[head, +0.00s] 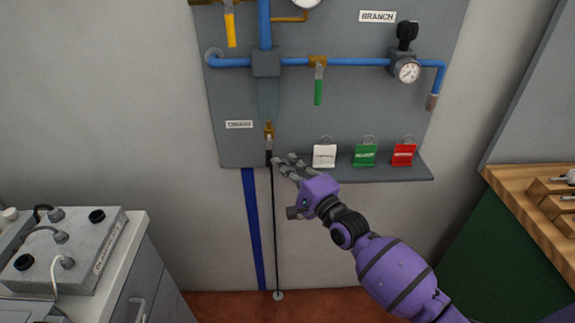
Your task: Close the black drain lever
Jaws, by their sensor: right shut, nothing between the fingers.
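The drain valve (269,131) is a small brass body below the blue pipe's grey lower section, right of the DRAIN label. Its black lever (268,156) appears to hang straight down, in line with the pipe. My right gripper (280,161) has grey fingers on a purple body and comes in from the lower right. Its fingers are shut and empty, with the tips just right of the lever's lower part. I cannot tell whether they touch it. My left gripper is not in view.
A thin dark line (274,230) runs from the drain to the floor. A green-handled valve (318,88) hangs above. The wall to the left is clear.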

